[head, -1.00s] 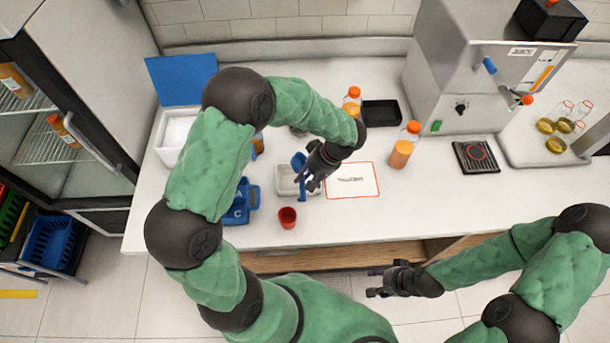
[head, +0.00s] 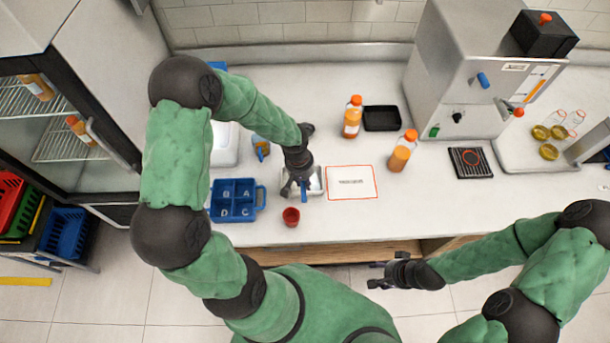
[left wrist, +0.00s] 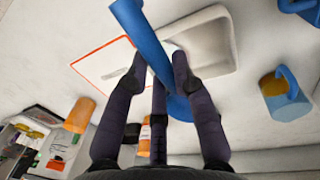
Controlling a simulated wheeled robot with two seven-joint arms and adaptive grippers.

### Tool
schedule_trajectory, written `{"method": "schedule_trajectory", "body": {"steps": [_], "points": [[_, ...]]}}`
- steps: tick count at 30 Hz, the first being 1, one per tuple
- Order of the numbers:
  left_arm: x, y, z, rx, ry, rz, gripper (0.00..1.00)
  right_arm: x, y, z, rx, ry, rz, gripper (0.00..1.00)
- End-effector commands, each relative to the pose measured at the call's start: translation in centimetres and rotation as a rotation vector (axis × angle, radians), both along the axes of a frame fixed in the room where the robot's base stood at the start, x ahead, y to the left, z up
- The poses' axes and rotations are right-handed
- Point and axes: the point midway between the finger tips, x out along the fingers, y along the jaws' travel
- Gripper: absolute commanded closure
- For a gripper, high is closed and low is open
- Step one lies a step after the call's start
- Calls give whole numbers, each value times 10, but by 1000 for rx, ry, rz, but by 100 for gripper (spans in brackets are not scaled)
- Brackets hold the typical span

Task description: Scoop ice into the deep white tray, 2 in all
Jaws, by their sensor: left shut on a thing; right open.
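The deep white tray (head: 317,188) stands on the counter, mostly covered by my left gripper in the head view; its rim shows in the left wrist view (left wrist: 230,30). My left gripper (head: 298,184) is directly above it, shut on the blue scoop (left wrist: 140,35), whose long blue handle crosses between the fingers. The scoop's bowl is hidden, and I cannot tell whether ice is in it or in the tray. The white ice bin (head: 226,150) is left of the tray, largely behind my left arm. My right gripper (head: 378,277) is open and empty in front of the counter.
A blue caddy (head: 233,217) is left of the tray, with a red cup (head: 291,216) in front. A red-bordered sheet (head: 351,182) is at right. Orange bottles (head: 402,151) and a black tray (head: 381,118) stand farther back.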

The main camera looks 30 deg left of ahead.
Motion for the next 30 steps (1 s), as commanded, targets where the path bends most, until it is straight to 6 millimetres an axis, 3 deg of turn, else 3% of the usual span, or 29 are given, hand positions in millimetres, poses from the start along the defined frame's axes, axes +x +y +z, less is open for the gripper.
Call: {"method": "schedule_trajectory", "body": {"steps": [10, 21, 30], "points": [[-3, 3, 6, -70, -43, 7, 100, 0, 0, 40, 0, 0, 0, 46], [-1, 3, 42, -66, -46, 5, 100, 0, 0, 62, 0, 0, 0, 46], [-1, 2, 52, -66, -44, 3, 100, 0, 0, 69, 0, 0, 0, 46]]}}
